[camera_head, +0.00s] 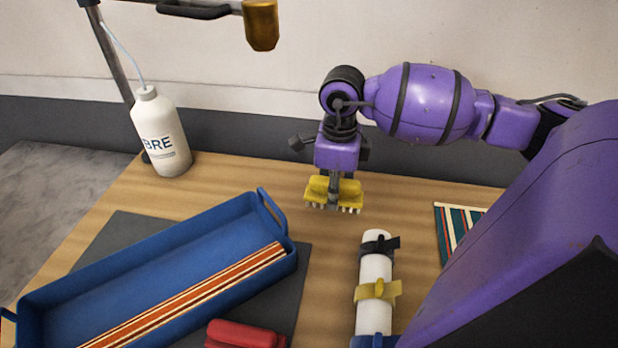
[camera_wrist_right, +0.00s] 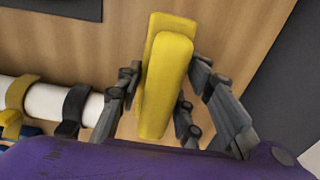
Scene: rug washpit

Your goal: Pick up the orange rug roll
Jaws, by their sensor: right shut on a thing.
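The orange rug roll (camera_head: 190,299), with cream and dark lengthwise stripes, lies in the blue tray (camera_head: 150,245) at the lower left of the head view. Its near end runs out of the picture. My right gripper (camera_head: 334,183) is to the right of the tray and away from the roll. It is shut on a yellow brush (camera_head: 347,194) with pale bristles pointing down. In the right wrist view, the yellow brush (camera_wrist_right: 166,75) is between the fingers. I cannot tell whether the bristles touch the table. My left gripper is out of view.
A white bottle (camera_head: 160,135) stands at the table's back left. A white tube with coloured straps (camera_head: 375,268) lies right of the tray. A red object (camera_head: 245,335) is at the front, and a striped green rug (camera_head: 460,222) at right. A brass-coloured fitting (camera_head: 261,25) hangs above.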

